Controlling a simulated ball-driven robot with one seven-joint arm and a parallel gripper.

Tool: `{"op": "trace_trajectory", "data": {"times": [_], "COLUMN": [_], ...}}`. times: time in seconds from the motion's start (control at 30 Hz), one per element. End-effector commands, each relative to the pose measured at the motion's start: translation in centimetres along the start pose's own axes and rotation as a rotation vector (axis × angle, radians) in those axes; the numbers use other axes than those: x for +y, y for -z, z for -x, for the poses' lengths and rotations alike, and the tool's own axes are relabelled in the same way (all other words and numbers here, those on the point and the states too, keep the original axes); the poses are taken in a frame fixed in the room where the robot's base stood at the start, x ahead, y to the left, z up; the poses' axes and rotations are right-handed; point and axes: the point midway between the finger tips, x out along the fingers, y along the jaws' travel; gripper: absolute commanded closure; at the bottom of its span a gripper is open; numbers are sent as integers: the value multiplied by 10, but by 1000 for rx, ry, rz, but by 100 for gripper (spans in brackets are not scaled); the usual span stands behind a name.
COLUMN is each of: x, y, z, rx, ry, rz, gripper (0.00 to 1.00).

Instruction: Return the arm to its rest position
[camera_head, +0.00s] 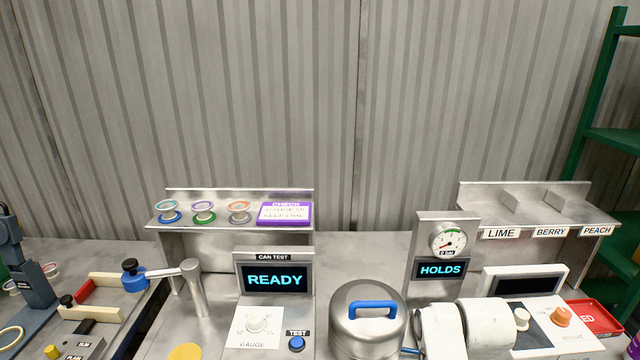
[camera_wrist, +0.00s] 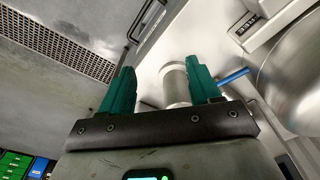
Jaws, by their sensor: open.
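My gripper (camera_wrist: 162,68) shows in the wrist view with its two green fingers spread apart. It is open. A short metal cylinder (camera_wrist: 175,86) appears between the fingers, close to the right one; I cannot tell its depth or whether it touches. The gripper is not in the head view.
The domed metal vessel (camera_head: 368,325) with a blue handle stands at front centre; it also shows right of my fingers in the wrist view (camera_wrist: 296,85). The READY panel (camera_head: 274,280), gauge post (camera_head: 447,240) and label shelf (camera_head: 545,215) stand around it. A red tray (camera_head: 593,318) lies at right.

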Motion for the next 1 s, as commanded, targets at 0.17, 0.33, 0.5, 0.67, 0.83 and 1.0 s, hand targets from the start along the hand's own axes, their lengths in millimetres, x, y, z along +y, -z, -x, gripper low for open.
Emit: {"op": "trace_trajectory", "data": {"times": [0.17,0.33,0.5,0.67,0.83,1.0], "x": [62,116,163,195,212,217], "y": [-36,-80,-132,-180,-211,-220], "z": [-48,-78,-94,-98,-94,-92], "rx": [22,32,29,21,17,16], "ry": [-21,-25,-13,11,36,45], "rz": [136,289,443,570,652,678], "gripper": [38,38,38,38,38,38]}}
